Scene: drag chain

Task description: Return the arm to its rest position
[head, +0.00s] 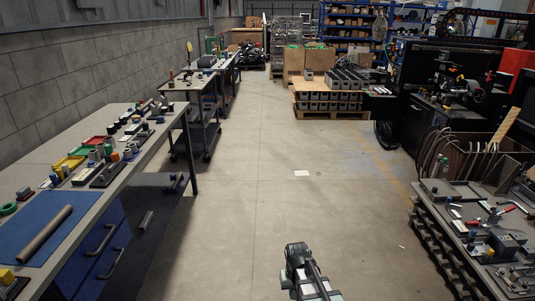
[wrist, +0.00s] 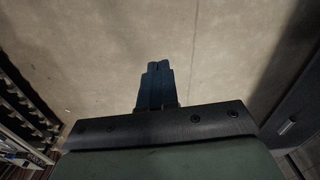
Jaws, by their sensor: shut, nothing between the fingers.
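My gripper (wrist: 158,68) is in the upper middle of the wrist view, its two dark fingers shut together with nothing between them. It hangs over bare concrete floor (wrist: 225,50) and touches nothing that I can see. In the head view, part of my arm shows at the bottom centre, over the aisle between the benches. I cannot make out the fingertips there.
A left workbench (head: 120,185) carries tools, coloured trays and a grey tube (head: 45,235) on a blue mat. A right table (head: 450,222) with dark ribbed sides holds tools and parts. A pallet (head: 330,115) of grey bins stands farther back.

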